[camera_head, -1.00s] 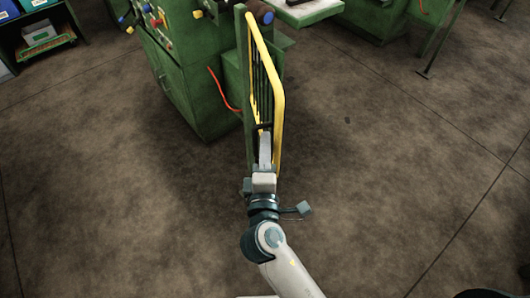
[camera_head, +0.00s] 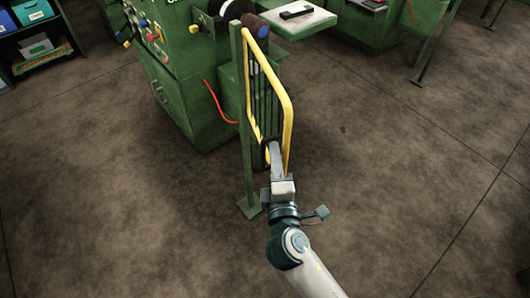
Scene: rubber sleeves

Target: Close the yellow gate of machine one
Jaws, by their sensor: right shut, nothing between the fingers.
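The yellow gate (camera_head: 287,105) is a tubular frame with dark bars, hinged on a green post (camera_head: 246,130). It stands out from the green machine (camera_head: 190,80), its lower end pointing toward me. My right gripper (camera_head: 272,150) is shut and empty. Its fingers are at the gate's near lower end, overlapping the frame in the picture; I cannot tell whether they touch it. My left gripper is not in view.
A pale table plate (camera_head: 297,22) with a dark object on it juts from the machine at the top. A shelf with bins (camera_head: 33,40) stands at the upper left. The brown floor (camera_head: 400,180) is clear to the right and left.

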